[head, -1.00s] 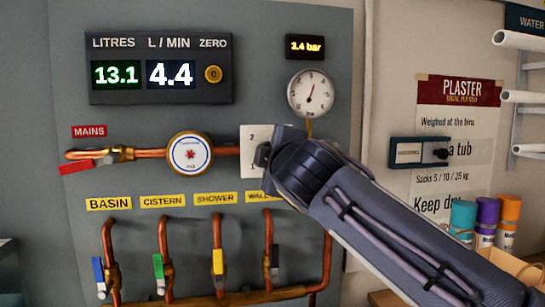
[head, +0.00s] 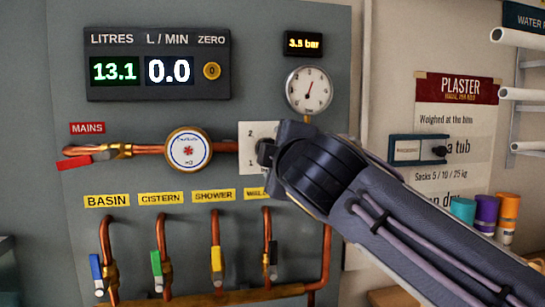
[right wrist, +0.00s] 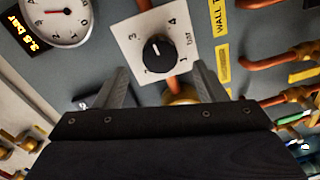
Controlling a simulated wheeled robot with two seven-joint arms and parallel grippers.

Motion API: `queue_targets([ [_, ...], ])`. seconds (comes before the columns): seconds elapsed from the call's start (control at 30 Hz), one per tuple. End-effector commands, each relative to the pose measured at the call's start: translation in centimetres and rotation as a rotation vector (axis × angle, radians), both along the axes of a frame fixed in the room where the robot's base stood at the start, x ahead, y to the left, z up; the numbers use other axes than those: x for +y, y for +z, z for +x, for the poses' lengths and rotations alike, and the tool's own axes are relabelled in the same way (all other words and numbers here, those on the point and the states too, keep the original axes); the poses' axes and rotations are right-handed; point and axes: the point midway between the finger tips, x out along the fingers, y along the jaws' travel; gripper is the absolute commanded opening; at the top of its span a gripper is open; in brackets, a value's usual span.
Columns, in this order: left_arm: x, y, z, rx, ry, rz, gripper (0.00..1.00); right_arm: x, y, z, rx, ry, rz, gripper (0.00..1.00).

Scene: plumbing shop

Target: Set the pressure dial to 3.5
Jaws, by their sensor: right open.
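The pressure dial is a black round knob (right wrist: 157,48) on a white plate (right wrist: 186,44) marked with numbers and "bar". Its white pointer line points up between 3 and 4 in the right wrist view. My right gripper (right wrist: 161,70) is open, its fingers on either side below the knob and apart from it. In the head view my right wrist hides the knob, leaving the left part of the plate (head: 251,158) visible. The small display (head: 303,43) above the round gauge (head: 309,90) reads 3.5 bar. My left gripper is not in view.
The meter panel (head: 157,64) reads 13.1 litres and 0.0 L/min. Copper pipes carry a red-handled mains valve (head: 76,162), a round water meter (head: 188,150) and several coloured levers below. A small framed box (head: 418,149) is on the wall at right.

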Motion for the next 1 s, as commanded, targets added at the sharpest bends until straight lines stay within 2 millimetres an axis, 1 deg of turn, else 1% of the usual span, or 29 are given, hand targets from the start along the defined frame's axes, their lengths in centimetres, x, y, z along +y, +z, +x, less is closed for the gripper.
queue_targets([
  [0.03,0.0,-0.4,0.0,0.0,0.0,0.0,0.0,-0.2,-0.1,-0.9,-0.002,0.001,0.001,0.65],
  [0.1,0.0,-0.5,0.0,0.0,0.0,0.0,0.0,-0.4,0.0,-1.8,-0.001,0.001,-0.001,0.65],
  [0.23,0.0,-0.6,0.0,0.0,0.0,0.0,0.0,-0.6,0.1,-2.8,0.0,-0.001,-0.002,0.65],
  [0.57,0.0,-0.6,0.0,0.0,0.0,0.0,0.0,-0.7,0.1,-3.1,0.001,-0.002,-0.001,0.65],
  [0.67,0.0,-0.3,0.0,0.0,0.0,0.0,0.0,-1.6,-0.3,-3.0,0.024,-0.01,0.014,0.65],
  [0.77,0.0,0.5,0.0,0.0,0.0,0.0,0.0,-4.1,-2.0,-2.8,0.101,-0.037,0.06,0.65],
  [0.83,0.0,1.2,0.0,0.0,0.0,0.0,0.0,-6.8,-4.1,-3.0,0.188,-0.07,0.12,0.65],
  [0.87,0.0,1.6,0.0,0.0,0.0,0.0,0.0,-8.1,-5.2,-3.2,0.232,-0.086,0.151,0.65],
  [0.9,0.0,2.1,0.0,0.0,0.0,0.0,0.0,-9.8,-6.9,-3.6,0.293,-0.111,0.197,0.65],
  [0.93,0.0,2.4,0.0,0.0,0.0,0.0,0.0,-11.1,-8.1,-4.1,0.34,-0.132,0.235,0.65],
  [0.97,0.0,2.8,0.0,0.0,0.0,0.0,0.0,-12.3,-9.4,-4.6,0.386,-0.153,0.273,0.65],
  [1.0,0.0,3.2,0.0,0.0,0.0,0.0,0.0,-13.8,-11.1,-5.5,0.446,-0.183,0.327,0.65],
])
